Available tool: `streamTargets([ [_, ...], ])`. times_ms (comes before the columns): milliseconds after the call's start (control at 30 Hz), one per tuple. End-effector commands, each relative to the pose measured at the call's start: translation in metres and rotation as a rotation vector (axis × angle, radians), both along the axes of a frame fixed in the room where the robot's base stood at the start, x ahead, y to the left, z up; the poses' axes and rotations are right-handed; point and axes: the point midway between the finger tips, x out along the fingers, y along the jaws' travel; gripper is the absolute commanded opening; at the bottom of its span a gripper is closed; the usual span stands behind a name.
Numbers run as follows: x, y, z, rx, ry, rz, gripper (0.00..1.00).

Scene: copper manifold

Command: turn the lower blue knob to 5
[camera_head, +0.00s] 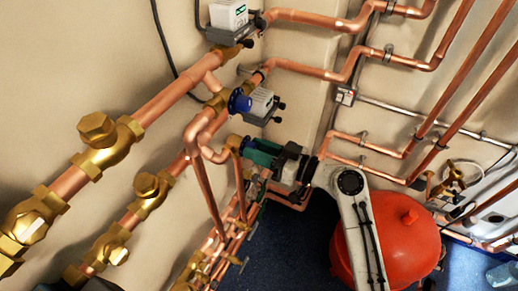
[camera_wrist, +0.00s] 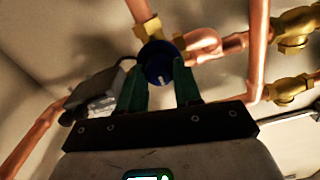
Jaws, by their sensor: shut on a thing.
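My gripper (camera_head: 238,144) has green fingers and reaches left toward the copper pipes in the head view. In the wrist view its two fingers (camera_wrist: 160,85) are closed on opposite sides of a round blue knob (camera_wrist: 157,56). A small light mark shows near the knob's lower edge; no number can be read.
Copper pipes (camera_head: 204,187) run close below and left of my gripper. Brass valves (camera_head: 104,143) line the pipes at left. Another white box (camera_head: 229,14) is higher up. A red tank (camera_head: 400,225) stands on the blue floor (camera_head: 305,245) at right.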

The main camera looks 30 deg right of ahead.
Motion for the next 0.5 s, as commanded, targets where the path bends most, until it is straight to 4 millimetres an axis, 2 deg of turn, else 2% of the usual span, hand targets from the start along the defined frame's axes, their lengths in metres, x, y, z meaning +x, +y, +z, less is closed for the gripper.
streamTargets([
  [267, 0.0000, -0.0004, 0.0001, 0.080, 0.059, 0.000, 0.03],
  [500, 0.0004, -0.0005, 0.0003, 0.234, 0.173, 0.000, 0.03],
])
